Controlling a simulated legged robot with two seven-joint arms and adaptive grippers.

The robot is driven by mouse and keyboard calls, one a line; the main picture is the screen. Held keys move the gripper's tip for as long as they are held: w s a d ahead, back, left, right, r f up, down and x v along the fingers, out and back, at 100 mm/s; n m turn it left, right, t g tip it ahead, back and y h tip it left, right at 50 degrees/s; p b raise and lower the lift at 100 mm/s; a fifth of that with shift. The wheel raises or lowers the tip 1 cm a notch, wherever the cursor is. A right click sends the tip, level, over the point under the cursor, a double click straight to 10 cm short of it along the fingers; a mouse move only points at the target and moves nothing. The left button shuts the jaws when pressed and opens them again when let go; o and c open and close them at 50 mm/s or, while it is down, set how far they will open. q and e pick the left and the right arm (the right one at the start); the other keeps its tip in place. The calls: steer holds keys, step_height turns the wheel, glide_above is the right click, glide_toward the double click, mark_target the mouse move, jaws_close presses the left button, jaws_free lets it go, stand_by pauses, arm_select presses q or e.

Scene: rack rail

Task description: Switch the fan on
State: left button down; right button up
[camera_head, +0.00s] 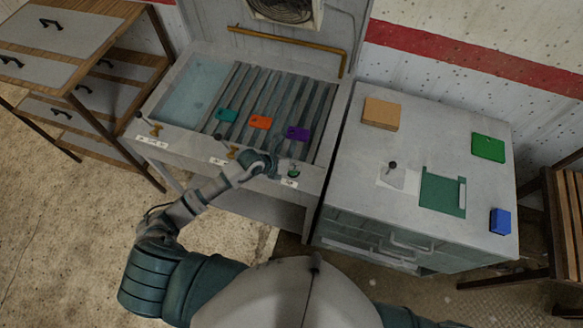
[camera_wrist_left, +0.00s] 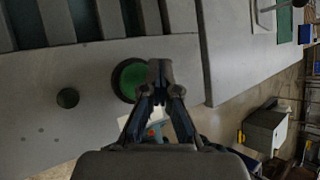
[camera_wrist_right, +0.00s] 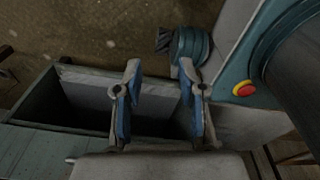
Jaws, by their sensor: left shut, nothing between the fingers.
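The fan (camera_head: 284,8) sits in a housing on the upright back panel, cut off by the top edge of the head view. I cannot tell whether it turns. A round green button (camera_head: 294,174) with a dark rim is on the front ledge of the slatted bench; it is large in the left wrist view (camera_wrist_left: 129,80). My left gripper (camera_head: 275,165) is shut and empty, its tips (camera_wrist_left: 160,70) overlapping the button's right edge in the wrist view. I cannot tell whether they touch. My right gripper (camera_wrist_right: 160,75) is open and empty, outside the head view.
A small dark knob (camera_wrist_left: 68,98) is beside the button. Teal (camera_head: 226,114), orange (camera_head: 261,122) and purple (camera_head: 297,133) pieces lie on the slats. Two brass valves (camera_head: 155,129) (camera_head: 232,153) sit along the ledge. A grey cabinet (camera_head: 345,165) stands to the right.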

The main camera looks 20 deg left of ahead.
arm_select(q)
steer(key=shift+s+d+f, duration=0.2)
steer(key=shift+d+f, duration=0.05)
steer(key=shift+d, duration=0.3)
steer(key=shift+w+a, duration=0.15)
steer(key=shift+a, duration=0.45)
steer(key=a, duration=0.2)
steer(key=shift+a+r, duration=0.15)
steer(key=shift+a, duration=0.15)
steer(key=shift+w+a+r, duration=0.1)
steer(key=shift+a+r, duration=0.05)
steer(key=shift+a, duration=0.45)
steer(key=shift+d+r, duration=0.2)
steer(key=shift+d, duration=0.3)
steer(key=shift+d+r, duration=0.1)
steer(key=shift+r+p, duration=0.25)
steer(key=shift+p, duration=0.2)
steer(key=r+p, duration=0.5)
steer(key=shift+a+r, duration=0.15)
steer(key=shift+a, duration=0.05)
arm_select(e)
steer(key=r, duration=0.5)
steer(key=shift+w+a+r, duration=0.15)
steer(key=shift+a+r, duration=0.05)
steer(key=shift+r, duration=0.2)
